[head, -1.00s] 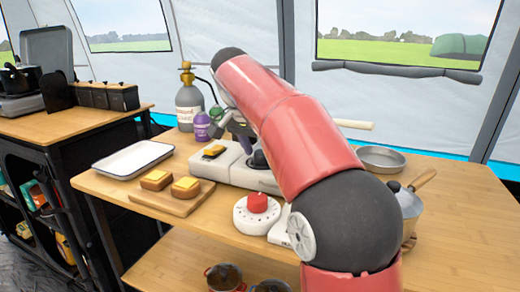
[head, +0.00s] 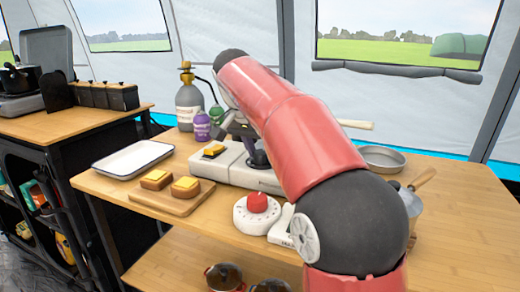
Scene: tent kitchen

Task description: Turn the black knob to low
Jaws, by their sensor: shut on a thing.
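A white portable stove (head: 222,171) stands in the middle of the wooden table, with a piece of yellow food on a dark slice on its left part. The black knob (head: 260,160) is a small dark shape on the stove's right part, partly covered by my arm. My gripper (head: 252,149) reaches down to it from above and is shut on it, tilted. The red arm hides much of the gripper and the stove's right side, so the knob's pointer and markings cannot be read.
A white dial with a red knob (head: 257,205) stands in front of the stove. A board with bread (head: 172,203) and a white tray (head: 134,158) lie left. A gas bottle (head: 189,103) stands behind; a pan (head: 382,158) and pot are right.

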